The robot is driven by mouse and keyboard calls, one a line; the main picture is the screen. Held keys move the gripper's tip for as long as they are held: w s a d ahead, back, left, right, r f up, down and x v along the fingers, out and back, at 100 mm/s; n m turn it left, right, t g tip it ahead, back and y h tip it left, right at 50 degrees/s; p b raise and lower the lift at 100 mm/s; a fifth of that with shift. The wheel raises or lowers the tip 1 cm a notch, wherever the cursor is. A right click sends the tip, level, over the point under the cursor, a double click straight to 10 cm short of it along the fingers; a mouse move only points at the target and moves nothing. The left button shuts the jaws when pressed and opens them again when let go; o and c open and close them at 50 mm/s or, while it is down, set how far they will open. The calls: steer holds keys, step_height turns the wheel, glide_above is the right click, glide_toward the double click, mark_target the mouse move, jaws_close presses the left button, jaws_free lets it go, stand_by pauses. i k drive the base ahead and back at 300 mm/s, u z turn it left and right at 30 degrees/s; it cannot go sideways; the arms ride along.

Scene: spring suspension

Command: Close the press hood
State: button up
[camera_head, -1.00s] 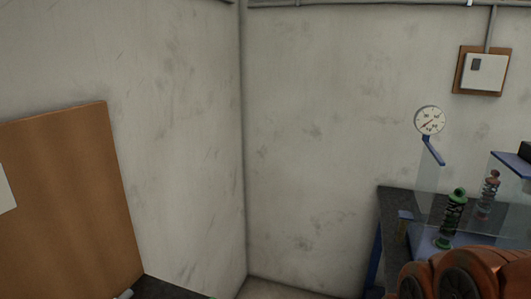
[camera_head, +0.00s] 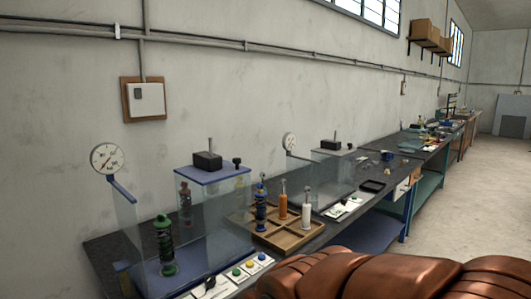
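The near press stands at the left end of the dark bench. Its hood has clear walls and a blue top plate (camera_head: 212,174) with a black block (camera_head: 207,160) on it. A spring with green ends (camera_head: 165,245) stands upright on the blue base, left of the top plate and not beneath it. A clear panel stands at its left, below a round gauge (camera_head: 107,158) on a blue bracket. A reddish-topped spring (camera_head: 185,205) shows through the hood wall. My orange-brown arm crosses the bottom right; my gripper is out of view.
Coloured buttons (camera_head: 249,264) sit at the bench's front edge. A wooden tray (camera_head: 290,238) with several upright shock absorbers stands right of the press. A second press with a gauge (camera_head: 289,142) is further along. Open floor (camera_head: 455,190) lies to the right.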

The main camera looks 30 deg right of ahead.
mark_target(206, 169)
steer(key=z, duration=0.35)
steer(key=k, duration=0.5)
steer(key=z, duration=1.35)
steer(key=i, duration=1.1)
steer(key=u, duration=2.3)
